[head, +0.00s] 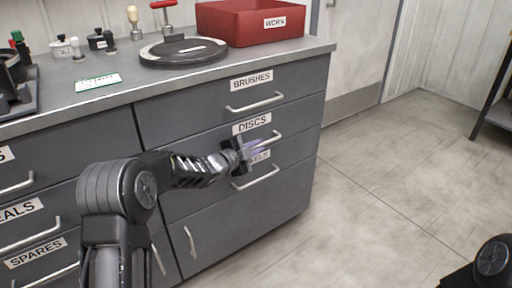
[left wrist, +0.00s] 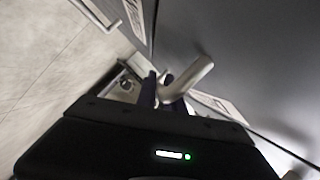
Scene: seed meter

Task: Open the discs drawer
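The discs drawer (head: 205,145) is in the right column of the grey cabinet, under the brushes drawer, and looks flush with the front. Its label (head: 252,124) reads DISCS. My left gripper (head: 254,149) is at the left part of its silver handle (head: 272,138). In the left wrist view the handle (left wrist: 192,77) runs down to the fingertips of my left gripper (left wrist: 160,88) and appears to pass between them. The fingers are close to the bar; whether they are clamped on it cannot be told. My right gripper is out of view.
The brushes drawer (head: 240,90) is shut above. A lower drawer handle (head: 256,177) is just below my left gripper. The countertop holds a red WORN bin (head: 240,24) and a round dark disc (head: 184,51). Open floor (head: 380,200) lies to the right.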

